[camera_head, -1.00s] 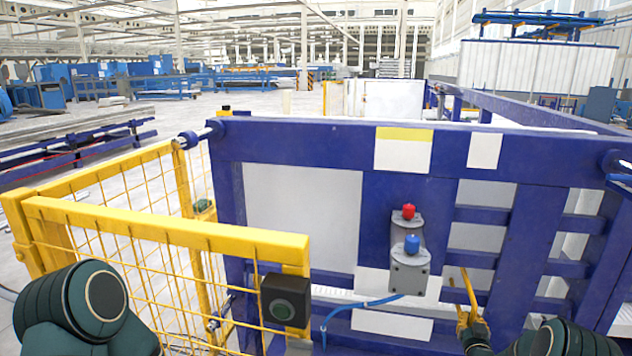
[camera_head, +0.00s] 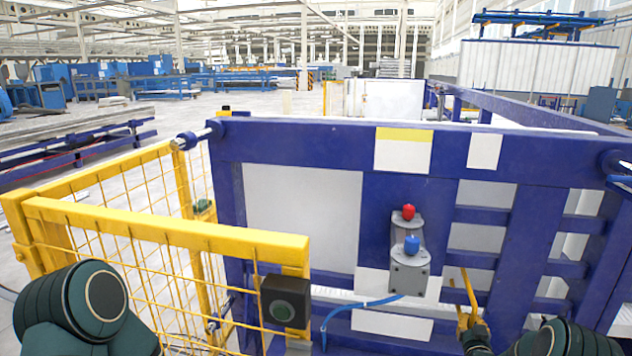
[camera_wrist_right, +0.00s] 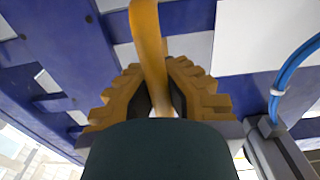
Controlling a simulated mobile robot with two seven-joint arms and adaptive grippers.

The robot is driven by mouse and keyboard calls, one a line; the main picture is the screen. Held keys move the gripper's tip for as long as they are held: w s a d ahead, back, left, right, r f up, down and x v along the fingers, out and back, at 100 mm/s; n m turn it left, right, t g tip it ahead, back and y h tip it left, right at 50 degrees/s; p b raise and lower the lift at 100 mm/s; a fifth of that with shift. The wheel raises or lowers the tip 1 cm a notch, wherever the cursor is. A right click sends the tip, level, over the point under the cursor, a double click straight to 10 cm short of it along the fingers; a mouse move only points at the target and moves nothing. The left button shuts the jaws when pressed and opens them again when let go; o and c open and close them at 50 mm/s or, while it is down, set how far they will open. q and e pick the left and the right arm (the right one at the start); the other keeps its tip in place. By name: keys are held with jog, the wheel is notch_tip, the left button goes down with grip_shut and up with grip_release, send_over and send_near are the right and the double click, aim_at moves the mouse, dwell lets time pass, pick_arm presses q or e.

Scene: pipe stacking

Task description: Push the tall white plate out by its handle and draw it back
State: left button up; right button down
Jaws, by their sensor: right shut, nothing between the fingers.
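A tall white plate (camera_head: 303,215) shows behind the blue frame, left of the grey button post. A thin yellow bar, possibly a handle (camera_head: 470,288), rises at the tip of my right gripper (camera_head: 468,322), in front of the blue frame's lower right. In the right wrist view the curved yellow bar (camera_wrist_right: 145,30) runs down toward my right gripper's stepped fingers (camera_wrist_right: 160,95).
A grey post with a red button (camera_head: 409,212) and a blue button (camera_head: 411,245) stands left of my right gripper. A blue cable (camera_head: 350,306) hangs below it. A yellow mesh fence (camera_head: 170,235) with a black button box (camera_head: 285,301) stands at left.

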jog(key=shift+s+a, duration=0.1)
jog(key=shift+s, duration=0.55)
jog(key=shift+s+a+p, duration=0.1)
jog(key=shift+s+p, duration=0.2)
jog(key=shift+s, duration=0.05)
jog(key=shift+s+a, duration=0.2)
jog(key=shift+s, duration=0.45)
jog(key=c, duration=0.7)
grip_release()
jog(key=shift+s, duration=0.1)
